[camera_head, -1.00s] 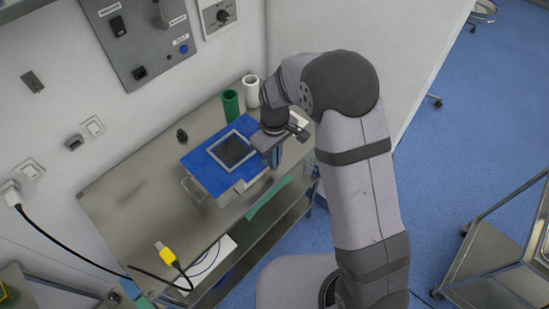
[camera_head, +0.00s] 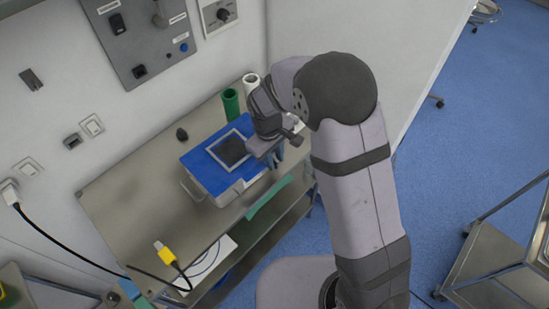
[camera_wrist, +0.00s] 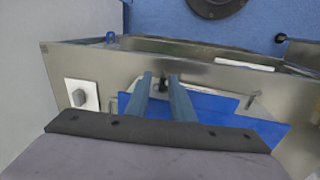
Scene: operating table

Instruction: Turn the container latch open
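The container (camera_head: 228,192) stands on the steel table in the head view. It has a pale body and a blue lid (camera_head: 203,171) with a grey-framed dark square on top. My gripper (camera_head: 277,160) points down at the container's right end and hides that part, so I cannot make out the latch in the head view. In the wrist view my gripper (camera_wrist: 160,76) has its two blue fingers apart. A small dark piece (camera_wrist: 164,76) shows between the fingertips, in front of a metallic face. I cannot tell whether it is the latch or whether the fingers touch it.
The steel table (camera_head: 130,212) also holds a green cylinder (camera_head: 231,103), a white cylinder (camera_head: 251,86) and a small dark object (camera_head: 182,134). A yellow plug (camera_head: 165,253) with a black cable lies near the front. The wall stands close behind. The table's left part is bare.

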